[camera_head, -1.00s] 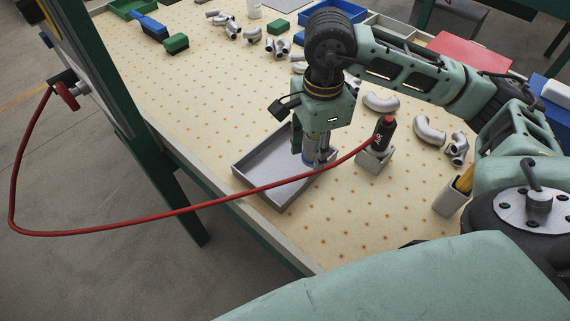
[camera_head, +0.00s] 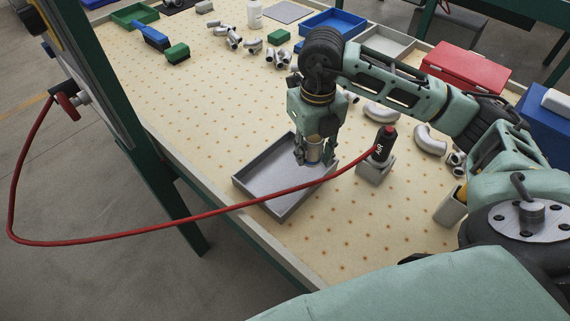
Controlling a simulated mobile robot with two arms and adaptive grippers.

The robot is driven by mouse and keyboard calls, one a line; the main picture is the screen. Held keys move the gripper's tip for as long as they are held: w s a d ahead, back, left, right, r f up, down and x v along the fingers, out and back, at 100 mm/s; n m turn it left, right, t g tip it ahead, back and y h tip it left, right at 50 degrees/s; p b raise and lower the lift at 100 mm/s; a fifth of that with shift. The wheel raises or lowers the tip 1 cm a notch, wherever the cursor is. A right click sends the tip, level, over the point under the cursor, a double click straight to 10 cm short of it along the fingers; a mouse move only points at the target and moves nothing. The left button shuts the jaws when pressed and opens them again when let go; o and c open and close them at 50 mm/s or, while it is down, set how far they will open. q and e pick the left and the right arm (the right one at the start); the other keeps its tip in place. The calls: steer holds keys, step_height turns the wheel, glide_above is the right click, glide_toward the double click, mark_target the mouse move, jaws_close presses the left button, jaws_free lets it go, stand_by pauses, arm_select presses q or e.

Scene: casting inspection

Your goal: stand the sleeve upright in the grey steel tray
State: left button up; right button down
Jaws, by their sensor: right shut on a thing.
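The grey steel tray (camera_head: 255,193) lies on the dotted table top near its left edge. My right gripper (camera_head: 315,158) points down over the tray's right part and is shut on the sleeve (camera_head: 315,148). The sleeve is a short silvery cylinder, looks about upright, and is partly hidden by the fingers. I cannot tell whether its lower end touches the tray floor. My left gripper is not in view.
A red hose (camera_head: 150,229) runs across the tray's front side to a black air nozzle (camera_head: 383,145) in a grey holder (camera_head: 374,170). Pipe elbows (camera_head: 430,140) lie to the right. A blue brush (camera_head: 151,33) lies at the far left.

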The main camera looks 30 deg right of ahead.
glide_above(285, 175)
step_height(285, 175, down, 4)
steer(key=shift+r+p, duration=0.2)
steer(key=shift+p, duration=0.2)
step_height(285, 175, down, 4)
steer(key=shift+r+p, duration=0.1)
steer(key=shift+p, duration=0.3)
steer(key=shift+f, duration=0.25)
steer(key=c, duration=1.3)
jaws_free()
steer(key=shift+o, duration=0.2)
